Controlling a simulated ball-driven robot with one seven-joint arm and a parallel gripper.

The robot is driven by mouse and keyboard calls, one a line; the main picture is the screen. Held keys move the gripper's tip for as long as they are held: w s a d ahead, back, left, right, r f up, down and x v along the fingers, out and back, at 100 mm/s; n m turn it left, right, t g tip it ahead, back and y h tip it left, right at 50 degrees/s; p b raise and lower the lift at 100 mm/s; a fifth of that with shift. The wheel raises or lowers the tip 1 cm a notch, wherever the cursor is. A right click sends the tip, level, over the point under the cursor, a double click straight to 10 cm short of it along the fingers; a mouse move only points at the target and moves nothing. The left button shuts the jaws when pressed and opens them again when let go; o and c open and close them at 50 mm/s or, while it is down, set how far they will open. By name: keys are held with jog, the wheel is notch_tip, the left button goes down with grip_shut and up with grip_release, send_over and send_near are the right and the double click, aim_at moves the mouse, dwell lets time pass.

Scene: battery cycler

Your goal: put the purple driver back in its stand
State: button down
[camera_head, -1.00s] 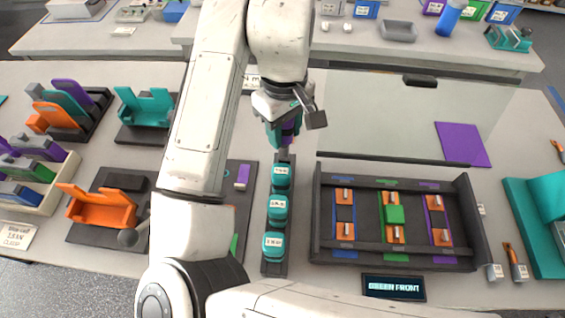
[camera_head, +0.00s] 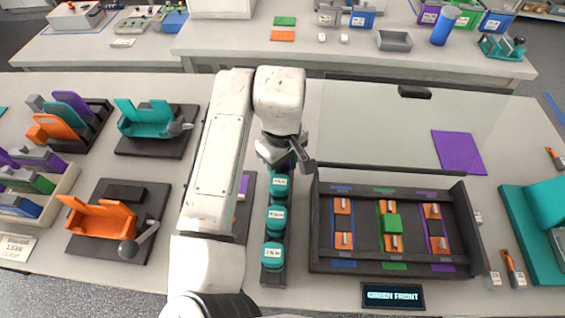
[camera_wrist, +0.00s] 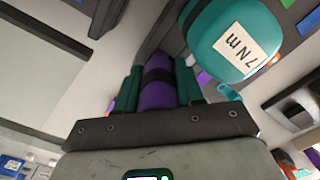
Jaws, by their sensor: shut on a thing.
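The purple driver (camera_wrist: 158,92), with a black band, is between the teal fingers of my gripper (camera_wrist: 158,72) in the wrist view. My gripper is shut on it. In the head view my gripper (camera_head: 281,163) is low over the far end of the dark stand (camera_head: 272,279), and the wrist mostly hides the driver. The stand holds three teal-topped drivers (camera_head: 276,218) in a row. One teal top, marked 7 Nm (camera_wrist: 232,42), is close to the right of the purple driver in the wrist view. I cannot tell whether the purple driver's tip is in the stand.
Right of the stand is a dark tray (camera_head: 315,235) with blue, green and purple lanes, behind it a clear panel (camera_head: 385,130). Orange (camera_head: 100,220) and teal (camera_head: 145,120) fixtures are at left. A display (camera_head: 393,296) reads GREEN FRONT.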

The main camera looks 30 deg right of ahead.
jog(key=c, duration=0.7)
grip_release()
notch_tip(320, 180, up, 12)
jog(key=shift+r+b, duration=0.1)
jog(key=shift+b, duration=0.2)
